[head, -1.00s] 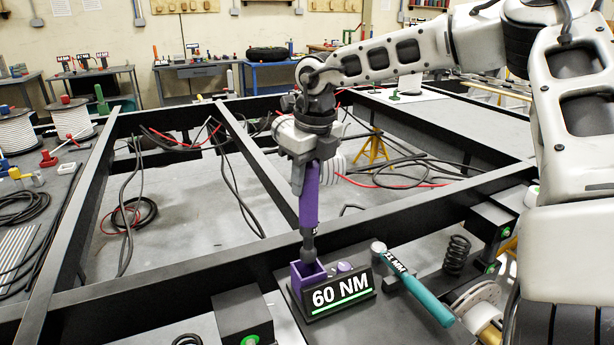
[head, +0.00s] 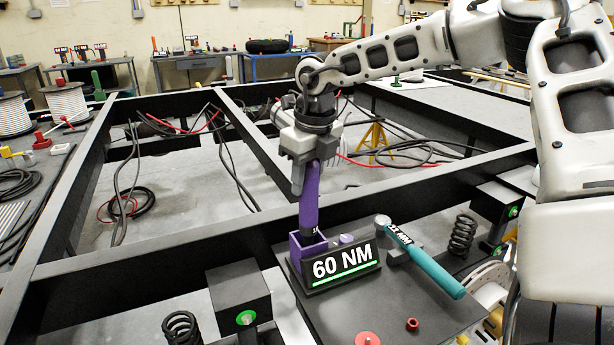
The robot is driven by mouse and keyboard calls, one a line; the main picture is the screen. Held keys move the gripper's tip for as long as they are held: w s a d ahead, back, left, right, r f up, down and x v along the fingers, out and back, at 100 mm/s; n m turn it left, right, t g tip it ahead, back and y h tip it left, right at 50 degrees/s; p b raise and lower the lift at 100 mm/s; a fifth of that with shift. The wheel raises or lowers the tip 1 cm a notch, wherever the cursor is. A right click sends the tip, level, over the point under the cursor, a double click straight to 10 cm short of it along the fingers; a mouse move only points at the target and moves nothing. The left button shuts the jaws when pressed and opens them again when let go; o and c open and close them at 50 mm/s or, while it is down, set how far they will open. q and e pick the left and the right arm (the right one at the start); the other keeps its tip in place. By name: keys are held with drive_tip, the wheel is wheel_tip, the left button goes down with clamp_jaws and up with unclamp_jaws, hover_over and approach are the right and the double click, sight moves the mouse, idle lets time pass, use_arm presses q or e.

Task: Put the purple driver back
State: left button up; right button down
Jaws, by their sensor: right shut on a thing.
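The purple driver (head: 309,205) stands nearly upright, with its dark lower end just inside or behind the rim of the purple holder (head: 297,249). I cannot tell whether it touches the bottom. My right gripper (head: 309,165) is shut on the top of the driver's purple handle. The holder stands at the left end of a black base with a sign (head: 342,264) reading "60 NM". My left gripper is not in view.
A coil spring (head: 463,234) and black blocks with green lights (head: 239,298) stand nearby. A red disc (head: 367,338) lies in front. Black chassis beams (head: 150,270) run behind.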

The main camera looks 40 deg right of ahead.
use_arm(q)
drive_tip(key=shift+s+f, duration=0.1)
use_arm(e)
drive_tip(key=c, duration=0.9)
unclamp_jaws()
drive_tip(key=shift+f, duration=0.2)
use_arm(q)
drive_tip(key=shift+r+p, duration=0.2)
drive_tip(key=shift+p, duration=0.45)
use_arm(e)
wheel_tip(320, 180, up, 16)
drive_tip(key=s, duration=0.2)
drive_tip(key=shift+s, duration=0.15)
